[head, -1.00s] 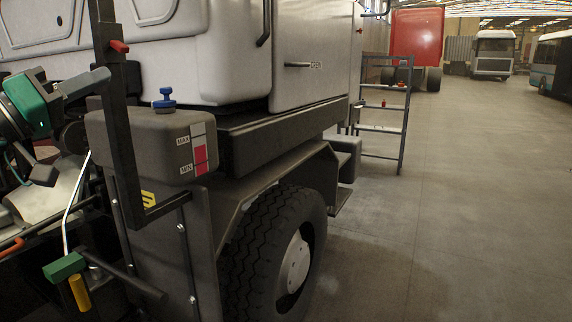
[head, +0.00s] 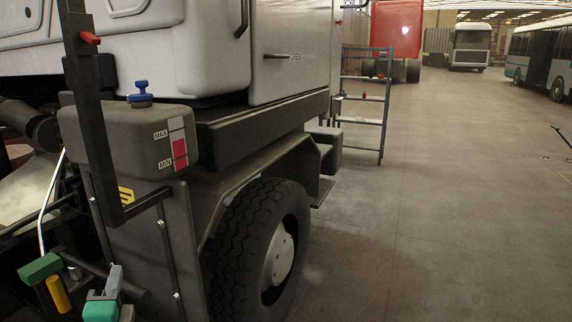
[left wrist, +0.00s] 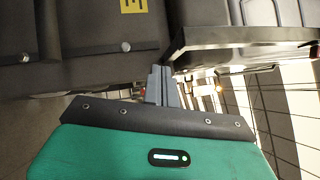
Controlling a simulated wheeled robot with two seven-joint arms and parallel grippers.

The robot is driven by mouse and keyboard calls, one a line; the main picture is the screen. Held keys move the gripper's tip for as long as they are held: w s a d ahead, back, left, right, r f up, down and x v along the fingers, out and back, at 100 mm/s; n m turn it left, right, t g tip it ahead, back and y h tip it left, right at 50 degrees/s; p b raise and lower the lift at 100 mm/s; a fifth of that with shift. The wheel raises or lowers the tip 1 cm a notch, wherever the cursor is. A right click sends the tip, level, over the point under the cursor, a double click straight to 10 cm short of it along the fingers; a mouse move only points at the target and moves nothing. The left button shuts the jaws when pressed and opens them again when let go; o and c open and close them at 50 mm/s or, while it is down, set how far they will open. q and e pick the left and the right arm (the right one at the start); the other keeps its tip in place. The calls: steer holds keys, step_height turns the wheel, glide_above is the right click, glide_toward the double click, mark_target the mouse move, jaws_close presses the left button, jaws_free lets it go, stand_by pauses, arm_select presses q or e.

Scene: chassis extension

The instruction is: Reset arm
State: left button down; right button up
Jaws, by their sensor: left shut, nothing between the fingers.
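My left gripper (head: 113,282) shows at the bottom left of the head view, a green body with grey fingers. It is beside the dark chassis panel, in front of the wheel. In the left wrist view its fingers (left wrist: 161,84) are together with nothing between them, above the green housing (left wrist: 160,150). I cannot tell if it touches the chassis. My right gripper is not in view.
A grey reservoir (head: 118,137) with a blue cap (head: 140,94) sits on the truck above a black tyre (head: 246,245). A step ladder (head: 366,105) stands behind.

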arm_select(q)
steer(key=s+f+n+g, duration=0.2)
steer(key=f+n+g, duration=0.1)
steer(key=f, duration=0.3)
steer(key=s+f+n+g, duration=0.2)
steer(key=s+f+n, duration=0.1)
steer(key=f, duration=0.4)
steer(key=s+d+f+n+g+h, duration=0.3)
steer(key=s+d+f+n+g, duration=0.25)
steer(key=s+f, duration=0.5)
steer(key=s+d+f+n+g+h, duration=0.35)
steer(key=s+d+f+g, duration=0.2)
steer(key=s+f, duration=0.45)
step_height(320, 180, down, 29)
steer(key=s+g, duration=0.1)
steer(key=g, duration=0.1)
steer(key=s+a+f, duration=0.2)
steer(key=s+f, duration=0.7)
steer(key=s+a+f+y, duration=0.1)
steer(key=s+a+f, duration=0.1)
steer(key=s+f, duration=0.8)
steer(key=shift+s+a+f+g, duration=0.15)
steer(key=shift+a+g, duration=0.05)
steer(key=shift+g, duration=0.2)
